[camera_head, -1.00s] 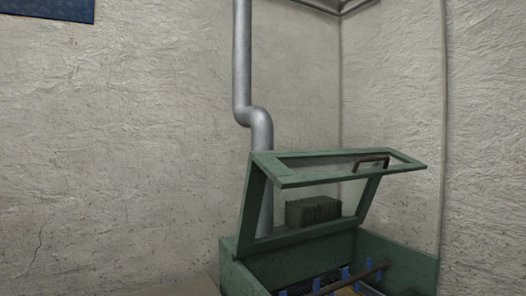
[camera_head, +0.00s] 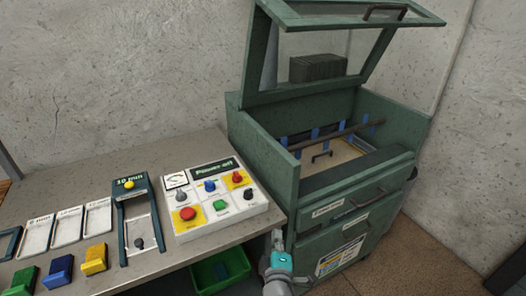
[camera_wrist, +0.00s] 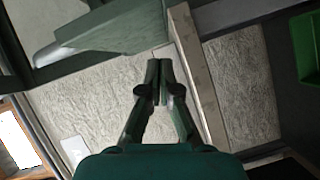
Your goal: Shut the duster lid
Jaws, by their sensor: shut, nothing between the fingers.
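The duster is a green cabinet (camera_head: 262,135) at the right of the head view. Its glazed lid (camera_head: 335,19) stands raised and tilted over the open box, with a brown handle (camera_head: 386,8) on the lid's front bar. Inside the box are a bar, blue clips and a small dark handle. My gripper (camera_head: 278,238) is low, in front of the cabinet's left side and beside the table's right end, well below the lid. In the wrist view, my gripper's fingers (camera_wrist: 159,66) are together and empty.
A table (camera_head: 190,150) at the left carries a control panel (camera_head: 217,196) with coloured buttons, a tray, cards and coloured blocks. A green bin (camera_head: 207,277) stands below the table; a green bin also shows in the wrist view (camera_wrist: 306,45). The floor right of the cabinet is clear.

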